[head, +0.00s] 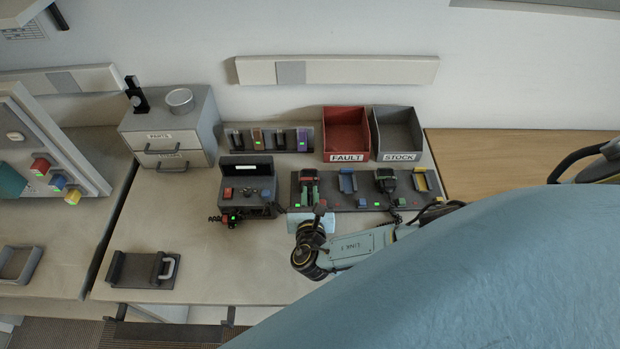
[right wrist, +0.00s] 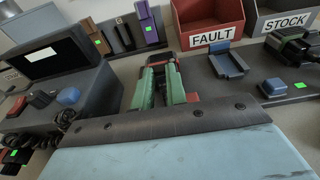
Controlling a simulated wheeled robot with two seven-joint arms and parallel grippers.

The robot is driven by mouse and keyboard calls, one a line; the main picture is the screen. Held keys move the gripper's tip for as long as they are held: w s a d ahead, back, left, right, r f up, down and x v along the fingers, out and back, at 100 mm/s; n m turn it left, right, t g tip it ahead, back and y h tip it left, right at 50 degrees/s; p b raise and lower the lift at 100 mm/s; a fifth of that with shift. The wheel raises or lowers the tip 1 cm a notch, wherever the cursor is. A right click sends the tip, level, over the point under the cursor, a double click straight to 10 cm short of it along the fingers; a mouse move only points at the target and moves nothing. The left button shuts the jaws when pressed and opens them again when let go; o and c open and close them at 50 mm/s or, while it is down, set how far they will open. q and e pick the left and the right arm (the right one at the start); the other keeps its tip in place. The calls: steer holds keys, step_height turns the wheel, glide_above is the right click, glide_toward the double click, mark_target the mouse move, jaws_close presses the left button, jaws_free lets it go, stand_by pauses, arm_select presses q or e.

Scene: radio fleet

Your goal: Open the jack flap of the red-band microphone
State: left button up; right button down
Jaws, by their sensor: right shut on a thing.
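My right gripper (head: 308,184) reaches from the right to the front dock. In the right wrist view its two green fingers (right wrist: 160,85) are shut on a dark handheld unit with a reddish top (right wrist: 166,60). The unit appears to be upright in the leftmost bay; its flap cannot be made out. A dark handset with red parts and a green tag (head: 232,217), seemingly a microphone, sits at the console's left front. It also shows at the left edge of the right wrist view (right wrist: 14,156), beside a coiled cord. Which one is the red-band microphone is unclear. My left gripper is not in view.
The console (head: 248,180) stands left of the front dock (head: 340,205). Another dark unit (head: 386,180) stands in the dock, with empty blue and yellow cradles. FAULT (head: 347,137) and STOCK (head: 398,137) bins are behind. The left-front table (head: 225,270) is mostly clear.

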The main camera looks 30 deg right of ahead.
steer(key=shift+s+f+t+h+b, duration=0.15)
steer(key=shift+f+t+h+b, duration=0.2)
steer(key=shift+t+b, duration=0.3)
steer(key=shift+r, duration=0.1)
steer(key=c, duration=1.4)
jaws_free()
steer(key=v, duration=1.3)
steer(key=shift+s+a, duration=0.1)
